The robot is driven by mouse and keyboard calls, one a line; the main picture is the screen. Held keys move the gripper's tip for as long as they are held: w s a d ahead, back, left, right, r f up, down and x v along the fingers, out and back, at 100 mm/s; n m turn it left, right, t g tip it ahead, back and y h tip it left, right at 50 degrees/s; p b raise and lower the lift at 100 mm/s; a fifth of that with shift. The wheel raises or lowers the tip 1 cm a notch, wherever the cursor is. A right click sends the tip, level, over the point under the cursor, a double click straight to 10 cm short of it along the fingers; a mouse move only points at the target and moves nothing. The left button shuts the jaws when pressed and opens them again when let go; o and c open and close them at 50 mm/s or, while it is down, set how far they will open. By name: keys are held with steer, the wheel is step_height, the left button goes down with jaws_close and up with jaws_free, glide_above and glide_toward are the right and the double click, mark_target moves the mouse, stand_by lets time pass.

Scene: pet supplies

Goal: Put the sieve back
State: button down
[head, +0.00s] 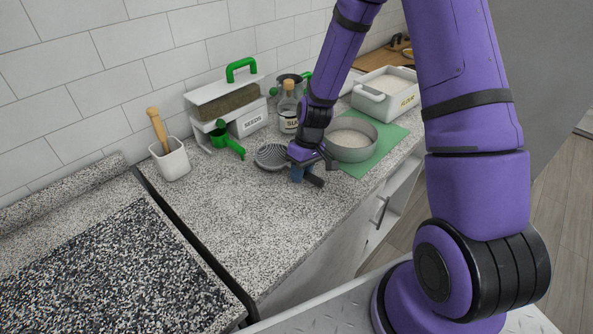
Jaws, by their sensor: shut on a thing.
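The sieve (271,157) is a round grey mesh pan just left of my gripper, low over or on the speckled counter; I cannot tell if it touches. My gripper (305,174) points down and is shut at a blue part beside the sieve, which looks like its handle. The fingers hide most of that grip. A round grey pan (351,152) with pale contents stands on a green mat (388,150), right behind my gripper.
A white flour bin (371,103) stands behind the mat. A seeds box (249,122), a green scoop (227,141), a corked bottle (288,110) and a white pot (171,163) with a wooden-handled tool line the wall. The front-left counter (245,215) is clear.

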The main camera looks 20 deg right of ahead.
steer(key=c, duration=0.9)
jaws_free()
steer(key=shift+c, duration=0.2)
steer(key=v, duration=1.2)
steer(key=s+r+m+t+h, duration=0.1)
steer(key=s+r+t, duration=0.1)
steer(key=s+r, duration=0.5)
steer(key=s+r+m+t+h, duration=0.1)
steer(key=s+r, duration=0.2)
steer(key=r, duration=0.8)
steer(key=s+r+m+t, duration=0.1)
steer(key=s+r, duration=0.3)
steer(key=s, duration=0.3)
steer(key=s+d+r+m+t, duration=0.1)
steer(key=s+r, duration=0.3)
steer(key=s, duration=0.4)
steer(key=shift+t+h, duration=0.4)
steer(key=shift+t, duration=0.3)
